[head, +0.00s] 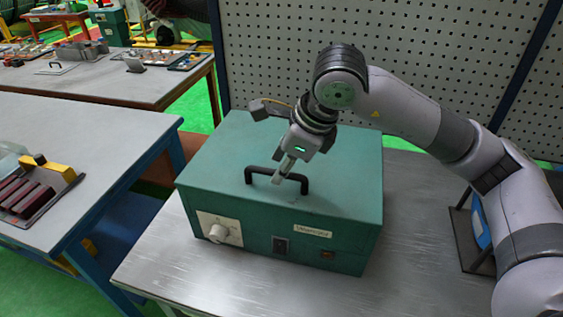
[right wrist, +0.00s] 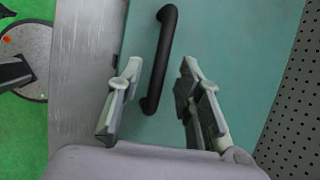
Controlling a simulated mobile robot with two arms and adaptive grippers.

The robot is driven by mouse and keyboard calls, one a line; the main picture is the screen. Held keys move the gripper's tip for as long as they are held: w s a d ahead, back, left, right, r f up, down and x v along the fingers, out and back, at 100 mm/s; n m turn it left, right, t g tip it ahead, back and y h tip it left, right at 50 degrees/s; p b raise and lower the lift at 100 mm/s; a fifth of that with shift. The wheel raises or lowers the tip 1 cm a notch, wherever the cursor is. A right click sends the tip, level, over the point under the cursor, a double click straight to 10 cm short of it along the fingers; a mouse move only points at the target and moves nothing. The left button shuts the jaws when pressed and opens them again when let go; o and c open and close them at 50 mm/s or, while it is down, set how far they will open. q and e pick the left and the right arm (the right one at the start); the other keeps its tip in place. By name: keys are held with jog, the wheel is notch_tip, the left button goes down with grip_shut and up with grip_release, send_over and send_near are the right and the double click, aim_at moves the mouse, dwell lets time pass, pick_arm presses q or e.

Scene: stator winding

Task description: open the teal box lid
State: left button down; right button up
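The teal box (head: 330,225) stands on the metal table, its lid (head: 235,150) flat and closed on top. A black bar handle (head: 262,170) is fixed on the lid. My right gripper (head: 283,176) points down at the handle from above. In the right wrist view the gripper (right wrist: 158,85) is open, with the black handle (right wrist: 160,60) between its fingers, nearer the left one. The fingers are apart from the handle there, and no grip shows. My left gripper is not in view.
The metal table (head: 170,265) has bare space left of and in front of the box. A perforated panel (head: 450,50) rises behind it. A dark stand with a blue item (head: 481,230) is at the right. Other workbenches (head: 80,130) stand at the left.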

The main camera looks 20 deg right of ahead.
jog(key=shift+w+a+f, duration=0.1)
jog(key=shift+w+f, duration=0.05)
jog(key=shift+f, duration=0.3)
grip_shut()
dwell(0.6)
